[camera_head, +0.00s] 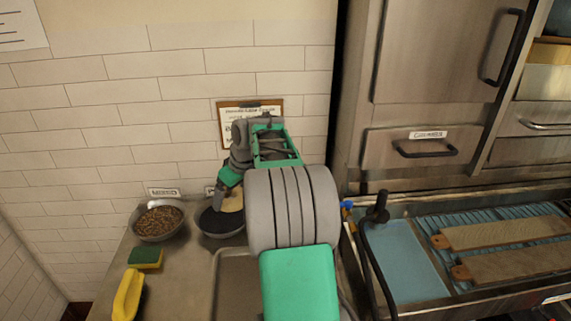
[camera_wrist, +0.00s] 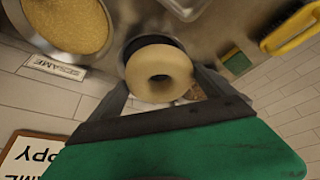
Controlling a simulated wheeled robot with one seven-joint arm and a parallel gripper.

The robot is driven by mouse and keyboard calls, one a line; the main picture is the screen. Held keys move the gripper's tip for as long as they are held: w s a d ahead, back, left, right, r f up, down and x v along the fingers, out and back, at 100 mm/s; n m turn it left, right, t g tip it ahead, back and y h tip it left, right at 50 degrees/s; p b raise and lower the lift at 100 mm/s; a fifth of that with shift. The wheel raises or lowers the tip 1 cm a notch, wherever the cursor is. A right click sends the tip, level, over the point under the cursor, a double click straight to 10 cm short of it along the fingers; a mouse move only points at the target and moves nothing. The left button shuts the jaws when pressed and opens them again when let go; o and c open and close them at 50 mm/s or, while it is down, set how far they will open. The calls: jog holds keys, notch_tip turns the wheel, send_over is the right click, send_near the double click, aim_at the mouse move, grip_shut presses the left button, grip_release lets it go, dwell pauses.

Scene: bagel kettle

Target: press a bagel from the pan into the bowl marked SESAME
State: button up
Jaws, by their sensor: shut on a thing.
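My gripper (camera_head: 222,196) is shut on a pale bagel (camera_head: 232,202), which also shows between the fingers in the wrist view (camera_wrist: 147,82). The bagel is held over or in a bowl of dark seeds (camera_head: 220,222); I cannot tell whether it touches them. The bowl marked SESAME shows at the upper left of the wrist view, full of tan seeds (camera_wrist: 65,22). Its SESAME label (camera_wrist: 55,68) is on the wall beside it. My arm hides that bowl in the head view. A metal pan (camera_head: 228,283) is partly hidden behind my arm.
A bowl of mixed brown seeds (camera_head: 158,220) stands left of the dark bowl. A green and yellow sponge (camera_head: 145,258) and a yellow-handled brush (camera_head: 128,295) lie in front. Right are a blue-lined sink (camera_head: 395,262) and two wooden boards (camera_head: 505,232).

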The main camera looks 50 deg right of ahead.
jog(key=s+d+f+p, duration=0.1)
jog(key=s+d+p, duration=0.15)
jog(key=d, duration=0.65)
jog(key=s+d+f+p, duration=0.1)
jog(key=s+d+p, duration=0.15)
jog(key=d, duration=0.55)
jog(key=shift+n, duration=0.3)
jog(key=f+b, duration=0.2)
jog(key=f, duration=0.1)
jog(key=f+b, duration=0.3)
jog(key=f, duration=0.1)
jog(key=f+b, duration=0.2)
jog(key=f, duration=0.1)
jog(key=shift+s+f+b, duration=0.25)
jog(key=shift+b, duration=0.05)
jog(key=shift+f+b, duration=0.3)
jog(key=shift+f, duration=0.05)
notch_tip(320, 180, up, 10)
jog(key=p, duration=0.6)
jog(key=shift+p, duration=0.3)
